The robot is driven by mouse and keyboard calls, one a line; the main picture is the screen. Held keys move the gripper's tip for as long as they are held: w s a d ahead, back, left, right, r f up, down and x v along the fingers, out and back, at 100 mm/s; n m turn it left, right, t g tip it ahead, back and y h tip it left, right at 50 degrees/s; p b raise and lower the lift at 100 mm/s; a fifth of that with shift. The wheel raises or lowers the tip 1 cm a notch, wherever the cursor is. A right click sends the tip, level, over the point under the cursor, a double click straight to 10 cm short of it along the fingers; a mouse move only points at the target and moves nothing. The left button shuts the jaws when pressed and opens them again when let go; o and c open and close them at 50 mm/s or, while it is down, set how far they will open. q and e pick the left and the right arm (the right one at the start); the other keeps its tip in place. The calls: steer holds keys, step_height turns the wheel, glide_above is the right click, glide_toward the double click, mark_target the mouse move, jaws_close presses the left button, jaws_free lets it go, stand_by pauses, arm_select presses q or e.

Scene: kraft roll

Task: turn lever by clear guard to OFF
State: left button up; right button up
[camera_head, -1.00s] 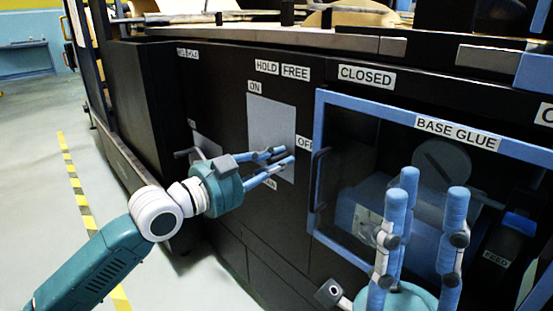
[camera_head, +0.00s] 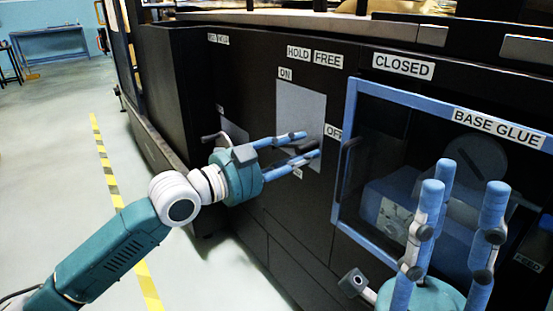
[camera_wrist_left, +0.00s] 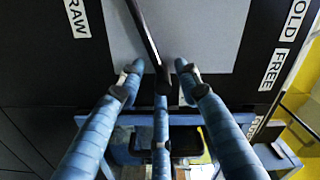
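The lever (camera_wrist_left: 147,38) is a dark bar in front of a grey plate (camera_head: 313,108) on the black machine. The ON label (camera_head: 286,73) sits at the plate's upper left and the OFF label (camera_head: 333,132) at its right edge. The clear guard (camera_head: 352,105), blue-framed, is right of the plate. My left gripper (camera_head: 305,146) is at the plate, fingers apart. In the left wrist view, the lever's dark end lies between the fingertips (camera_wrist_left: 160,80); contact is unclear. My right gripper (camera_head: 462,205) is open and empty before the guard, fingers up.
HOLD (camera_head: 299,53) and FREE (camera_head: 328,59) labels are above the plate, CLOSED (camera_head: 403,67) above the guard. A small dark handle (camera_head: 214,136) sticks out left of my left gripper.

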arm_select(q)
steer(key=v, duration=1)
steer(key=shift+a, duration=0.25)
steer(key=shift+s+f, duration=0.1)
steer(key=shift+s, duration=0.05)
